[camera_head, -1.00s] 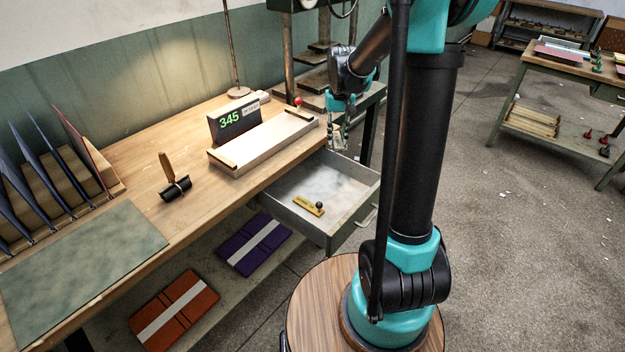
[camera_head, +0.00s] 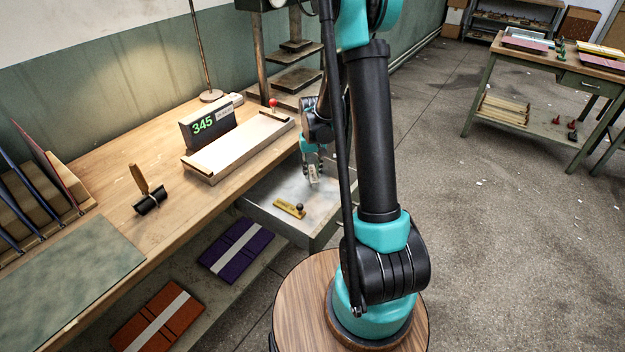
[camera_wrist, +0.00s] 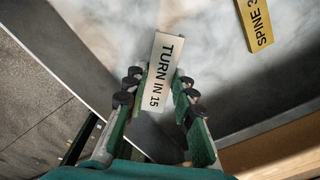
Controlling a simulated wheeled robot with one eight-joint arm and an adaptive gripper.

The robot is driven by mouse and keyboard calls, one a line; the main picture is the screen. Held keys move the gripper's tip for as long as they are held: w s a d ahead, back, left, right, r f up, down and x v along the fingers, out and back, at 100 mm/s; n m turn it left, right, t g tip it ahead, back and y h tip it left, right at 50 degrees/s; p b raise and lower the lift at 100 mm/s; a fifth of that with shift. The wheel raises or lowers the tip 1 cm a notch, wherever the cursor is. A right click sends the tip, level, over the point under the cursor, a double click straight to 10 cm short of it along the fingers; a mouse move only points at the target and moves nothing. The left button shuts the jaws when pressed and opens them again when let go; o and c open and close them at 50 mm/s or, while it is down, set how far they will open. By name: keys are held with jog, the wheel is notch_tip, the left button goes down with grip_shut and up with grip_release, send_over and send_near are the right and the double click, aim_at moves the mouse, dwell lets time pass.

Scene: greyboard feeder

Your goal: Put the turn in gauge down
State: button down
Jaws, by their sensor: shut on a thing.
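The turn in gauge (camera_wrist: 163,75) is a pale flat strip marked "TURN IN 15" in the wrist view. My gripper (camera_wrist: 158,90) is shut on it, with a finger along each long side. In the head view my gripper (camera_head: 314,172) is over the open drawer (camera_head: 262,213), and the gauge (camera_head: 314,177) shows small at its fingertips. The drawer floor lies behind the gauge in the wrist view; I cannot tell whether the gauge touches it.
A yellow spine gauge (camera_head: 289,209) with a dark knob lies in the drawer, left of my gripper; it also shows in the wrist view (camera_wrist: 256,22). The workbench (camera_head: 105,210) edge is to the left.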

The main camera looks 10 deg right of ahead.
aim_at(313, 174)
jog(key=shift+f, duration=1.95)
jog(key=shift+f, duration=0.1)
jog(key=c, duration=1.3)
grip_release()
jog(key=shift+o, duration=0.2)
notch_tip(313, 174, up, 12)
jog(key=shift+s+r, duration=0.1)
jog(key=shift+r, duration=0.05)
jog(key=s+d+t, duration=0.1)
jog(key=s, duration=0.6)
jog(key=s+d+r+t, duration=0.1)
jog(key=s, duration=0.6)
jog(key=s+d+t, duration=0.1)
jog(key=s+t, duration=0.1)
jog(key=s, duration=0.5)
jog(key=shift+s+d+r, duration=0.15)
jog(key=shift+s+r, duration=0.15)
jog(key=shift+r, duration=0.05)
jog(key=shift+s+f, duration=0.2)
jog(key=shift+s, duration=0.4)
